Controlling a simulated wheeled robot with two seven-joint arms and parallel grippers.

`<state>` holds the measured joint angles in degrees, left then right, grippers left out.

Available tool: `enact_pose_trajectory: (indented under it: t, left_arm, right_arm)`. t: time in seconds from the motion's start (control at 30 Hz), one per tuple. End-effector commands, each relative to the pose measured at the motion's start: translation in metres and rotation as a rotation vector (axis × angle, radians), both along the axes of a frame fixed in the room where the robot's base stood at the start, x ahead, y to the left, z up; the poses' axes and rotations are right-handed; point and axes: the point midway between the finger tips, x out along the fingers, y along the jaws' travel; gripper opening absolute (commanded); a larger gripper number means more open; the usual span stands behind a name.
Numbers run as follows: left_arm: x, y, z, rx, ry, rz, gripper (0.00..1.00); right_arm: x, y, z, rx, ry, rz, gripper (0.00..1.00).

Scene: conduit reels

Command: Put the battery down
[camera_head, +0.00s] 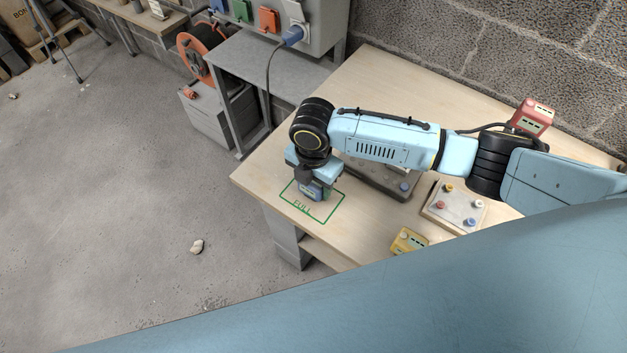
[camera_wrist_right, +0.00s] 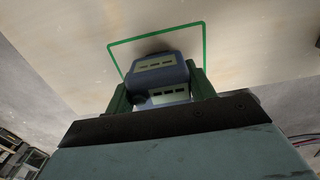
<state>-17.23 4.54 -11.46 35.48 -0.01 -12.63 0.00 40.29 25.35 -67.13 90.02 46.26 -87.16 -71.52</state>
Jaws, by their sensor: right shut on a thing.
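A blue battery (camera_head: 312,193) is in my right gripper (camera_head: 310,183), low over the green outline marked FULL (camera_head: 318,214) at the table's near left corner. In the right wrist view the battery (camera_wrist_right: 158,75) sits between the two dark green fingers, and my right gripper (camera_wrist_right: 160,95) is shut on it. The green outline (camera_wrist_right: 204,45) lies beyond it on the wooden top. I cannot tell whether the battery touches the table. My left gripper is out of view.
On the wooden table (camera_head: 262,165) are a dark grey unit (camera_head: 398,190) right of the gripper, a pale panel with coloured knobs (camera_head: 452,208), a yellow battery (camera_head: 408,240) near the front edge and a red battery (camera_head: 533,116) at the back. Floor left of the table is mostly open.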

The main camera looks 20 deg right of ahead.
Motion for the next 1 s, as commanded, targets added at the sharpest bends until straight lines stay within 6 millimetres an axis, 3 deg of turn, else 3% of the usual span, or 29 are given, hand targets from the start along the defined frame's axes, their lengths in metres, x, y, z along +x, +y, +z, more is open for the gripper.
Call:
enact_pose_trajectory:
  t: [0.17,0.2,0.33,0.7,0.87,1.0]
  left_arm:
    - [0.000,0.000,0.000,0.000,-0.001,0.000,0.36]
    - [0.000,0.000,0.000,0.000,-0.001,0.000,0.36]
    - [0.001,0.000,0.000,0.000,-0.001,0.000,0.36]
    - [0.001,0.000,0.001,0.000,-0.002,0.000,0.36]
    - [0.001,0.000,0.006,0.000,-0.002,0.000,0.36]
    - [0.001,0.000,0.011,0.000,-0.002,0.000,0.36]
  right_arm:
    - [0.000,0.000,-0.003,0.000,0.000,0.000,0.33]
    - [0.000,0.000,-0.003,0.000,0.000,0.000,0.58]
    - [0.000,0.000,-0.003,0.000,0.000,0.000,0.75]
    - [0.000,0.000,0.003,0.001,-0.001,0.000,0.76]
    - [0.001,0.001,0.028,0.002,-0.003,0.002,0.76]
    - [0.001,0.000,0.060,0.002,-0.004,0.001,0.76]
